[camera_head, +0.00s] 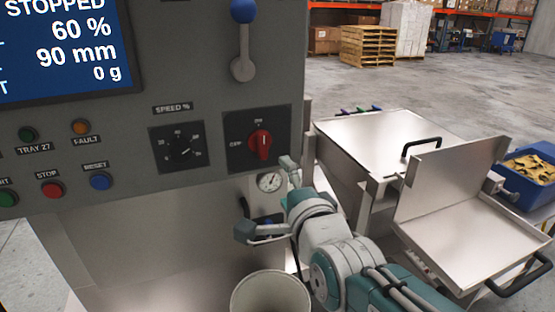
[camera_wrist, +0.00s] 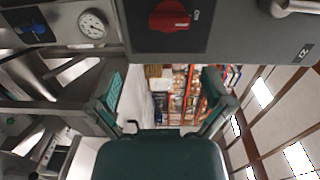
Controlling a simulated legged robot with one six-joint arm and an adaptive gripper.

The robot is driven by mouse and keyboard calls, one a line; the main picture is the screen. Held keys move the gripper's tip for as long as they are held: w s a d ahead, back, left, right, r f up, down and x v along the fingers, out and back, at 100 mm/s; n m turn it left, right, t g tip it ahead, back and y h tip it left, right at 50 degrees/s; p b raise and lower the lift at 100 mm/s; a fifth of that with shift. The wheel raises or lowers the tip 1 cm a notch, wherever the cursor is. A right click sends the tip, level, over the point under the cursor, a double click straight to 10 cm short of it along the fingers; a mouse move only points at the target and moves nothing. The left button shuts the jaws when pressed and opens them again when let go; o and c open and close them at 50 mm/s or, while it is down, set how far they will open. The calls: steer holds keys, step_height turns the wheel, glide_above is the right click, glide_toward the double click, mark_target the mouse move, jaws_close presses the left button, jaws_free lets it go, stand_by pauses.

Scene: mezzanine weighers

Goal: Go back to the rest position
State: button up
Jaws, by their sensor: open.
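My gripper (camera_head: 268,198) is in front of the grey control panel (camera_head: 215,70), just below the red rotary switch (camera_head: 261,144). Its two fingers are spread wide with nothing between them; the wrist view also shows the empty open gripper (camera_wrist: 160,88). The red switch shows at the top of the wrist view (camera_wrist: 170,15). In the head view its handle stands upright, toward the ON mark. My arm reaches in from the lower right. The gripper appears apart from the switch.
The display (camera_head: 62,50) reads STOPPED, 60 %, 90 mm, 0 g. A speed knob (camera_head: 180,148), push buttons and a blue-knobbed lever (camera_head: 243,45) are on the panel. A gauge (camera_head: 269,182) sits below it. Steel trays (camera_head: 470,240) and a blue bin (camera_head: 538,190) stand right.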

steer(key=s+d+f+n+g+h, duration=0.4)
steer(key=s+d+f+n+g, duration=0.7)
steer(key=s+f+n, duration=0.3)
steer(key=shift+s+n+h, duration=0.3)
steer(key=shift+h, duration=0.1)
steer(key=shift+c, duration=0.3)
